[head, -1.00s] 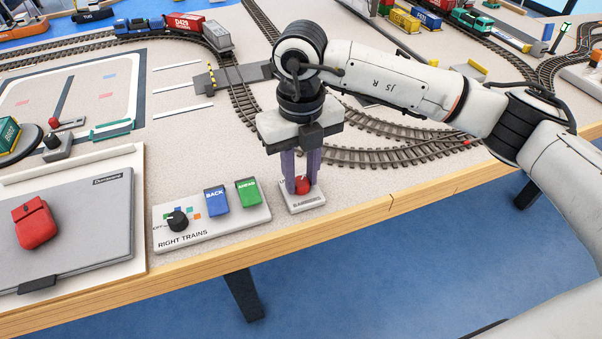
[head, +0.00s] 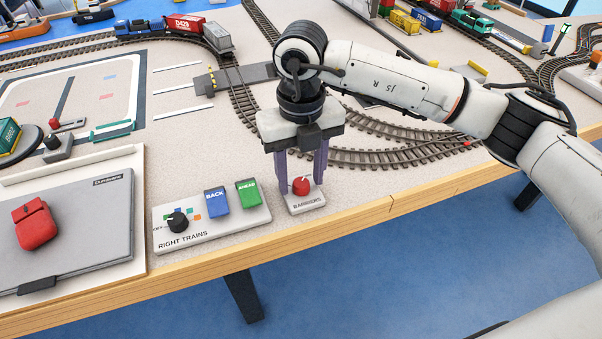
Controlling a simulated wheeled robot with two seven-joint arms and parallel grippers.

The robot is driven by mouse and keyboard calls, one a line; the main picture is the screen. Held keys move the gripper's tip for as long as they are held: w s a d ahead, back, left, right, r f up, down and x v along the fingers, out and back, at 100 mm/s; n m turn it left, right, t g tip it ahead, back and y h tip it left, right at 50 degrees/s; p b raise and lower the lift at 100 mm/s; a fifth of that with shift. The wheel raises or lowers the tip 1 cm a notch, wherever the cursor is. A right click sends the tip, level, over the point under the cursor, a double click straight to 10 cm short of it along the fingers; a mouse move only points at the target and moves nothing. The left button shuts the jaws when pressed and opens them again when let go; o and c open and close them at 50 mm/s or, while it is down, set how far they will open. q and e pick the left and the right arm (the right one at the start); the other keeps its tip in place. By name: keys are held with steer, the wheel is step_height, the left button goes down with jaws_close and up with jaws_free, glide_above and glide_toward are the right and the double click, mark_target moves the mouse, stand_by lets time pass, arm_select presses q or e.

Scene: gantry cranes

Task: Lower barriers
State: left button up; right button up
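A red knob (head: 301,186) sits on a small white box labelled BARRIERS (head: 306,203) near the front edge of the table. My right gripper (head: 301,177) points down over it. Its two purple fingers are spread, one on each side of the knob, with visible gaps, so it is open. A small yellow-and-black barrier post (head: 211,80) stands by the grey road crossing the track at upper centre left. No long upright striped arm shows there. My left gripper is not in view.
The RIGHT TRAINS panel (head: 225,232) with blue BACK and green AHEAD switches stands just left of the box. A grey panel (head: 75,225) with a red handle lies further left. Curved track (head: 390,158) runs behind my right gripper.

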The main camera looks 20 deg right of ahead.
mark_target(301, 182)
step_height(301, 182, up, 10)
steer(key=shift+r, duration=0.2)
stand_by(0.4)
stand_by(0.4)
